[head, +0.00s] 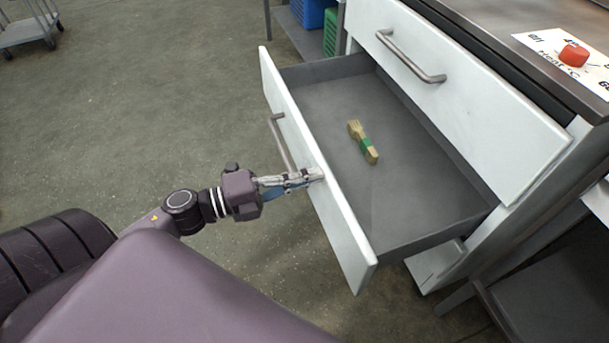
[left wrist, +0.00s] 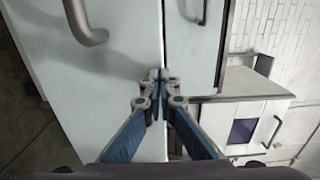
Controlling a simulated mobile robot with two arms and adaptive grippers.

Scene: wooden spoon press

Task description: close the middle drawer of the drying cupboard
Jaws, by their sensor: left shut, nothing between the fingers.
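The drying cupboard has white fronts and a steel top. Its middle drawer (head: 400,150) stands well open, with a grey inside. A small bundle of wooden spoons (head: 355,130) with a green band lies in it. The drawer's front panel (head: 345,235) carries a bar handle (head: 282,143), which also shows in the left wrist view (left wrist: 90,36). My left gripper (head: 318,174) is shut and empty, its fingertips at the outer face of the front panel, beside the handle. In the left wrist view the closed fingertips (left wrist: 159,74) are at the panel near its edge. My right gripper is not in view.
The closed drawer above (head: 470,95) has its own handle (head: 410,57). A red knob (head: 573,54) sits on a heat dial on top. Blue and green crates (head: 312,12) stand behind, and a trolley (head: 27,27) is far left. The floor left of the drawer is clear.

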